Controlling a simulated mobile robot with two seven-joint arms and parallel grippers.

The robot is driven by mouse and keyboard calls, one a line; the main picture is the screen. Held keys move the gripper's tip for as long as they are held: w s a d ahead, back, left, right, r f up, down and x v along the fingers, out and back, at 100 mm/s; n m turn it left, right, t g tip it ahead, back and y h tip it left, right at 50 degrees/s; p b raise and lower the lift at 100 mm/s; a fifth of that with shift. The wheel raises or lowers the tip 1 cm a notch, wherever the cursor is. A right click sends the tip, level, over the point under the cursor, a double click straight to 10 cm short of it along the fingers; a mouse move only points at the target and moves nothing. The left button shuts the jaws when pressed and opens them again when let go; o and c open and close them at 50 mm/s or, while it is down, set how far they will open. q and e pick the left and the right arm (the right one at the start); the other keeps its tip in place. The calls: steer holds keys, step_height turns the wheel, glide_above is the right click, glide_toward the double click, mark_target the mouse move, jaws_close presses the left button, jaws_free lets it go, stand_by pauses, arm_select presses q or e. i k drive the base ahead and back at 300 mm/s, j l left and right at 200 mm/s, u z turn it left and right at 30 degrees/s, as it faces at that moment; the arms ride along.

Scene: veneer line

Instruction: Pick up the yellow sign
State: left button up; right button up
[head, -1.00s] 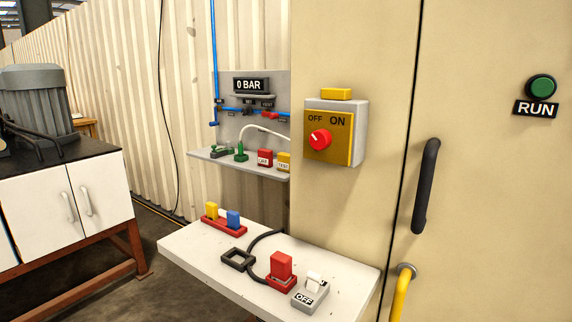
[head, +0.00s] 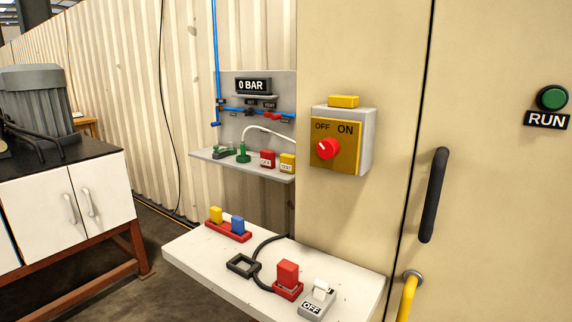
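A small yellow sign (head: 288,163) with dark lettering, too small to read surely, stands at the right end of the small grey wall shelf (head: 225,161). A red sign (head: 267,159) of like size stands just left of it. The yellow sign is close to the edge of the beige cabinet. Neither of my grippers shows in the head view.
A white bench (head: 200,253) below carries a red rack (head: 228,231) with yellow and blue blocks, a black square frame (head: 243,265), a red block (head: 288,276) and an OFF switch (head: 317,298). A yellow-faced switch box (head: 337,142) juts from the cabinet, right of the shelf.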

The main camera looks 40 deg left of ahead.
mark_target(287, 161)
steer(key=j+z, duration=0.3)
steer(key=j, duration=1.55)
steer(key=j+z, duration=0.1)
steer(key=j, duration=0.35)
steer(key=k+j+z, duration=0.15)
steer(key=j, duration=0.25)
steer(key=j+z, duration=0.1)
steer(key=j, duration=0.35)
steer(key=k+j+z, duration=0.15)
steer(key=j, duration=0.25)
steer(key=k+j+z, duration=0.1)
steer(key=j, duration=0.35)
